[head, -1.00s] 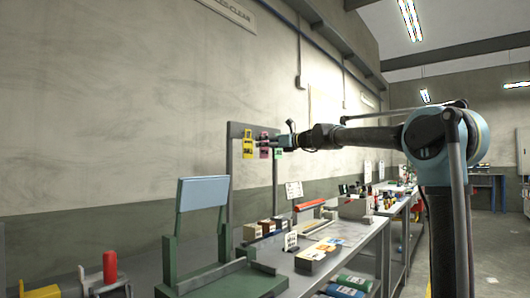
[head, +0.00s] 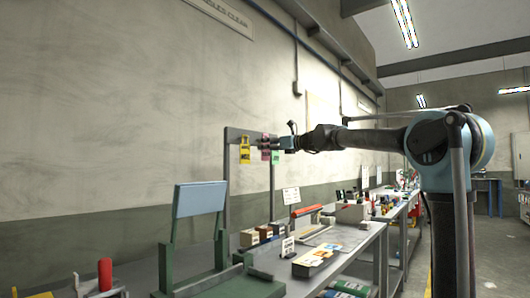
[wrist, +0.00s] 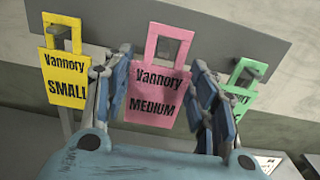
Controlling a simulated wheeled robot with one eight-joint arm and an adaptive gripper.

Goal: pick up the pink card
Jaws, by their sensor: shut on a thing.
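The pink card (wrist: 156,88), printed "Vannory MEDIUM", hangs by its cut-out handle from a grey rack bar in the wrist view. It also shows in the head view (head: 265,154), small and partly covered by the gripper. My gripper (wrist: 160,62) has one finger at each side edge of the card and is shut on it. The card still sits at the bar, between a yellow card (wrist: 65,78) marked "SMALL" on the left and a green card (wrist: 238,93) on the right.
The grey rack (head: 227,175) stands by the wall above a bench (head: 345,262) crowded with boxes and tools. A green stand with a blue panel (head: 199,199) is in front of it. The right finger is close to the green card, the left finger to the yellow one.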

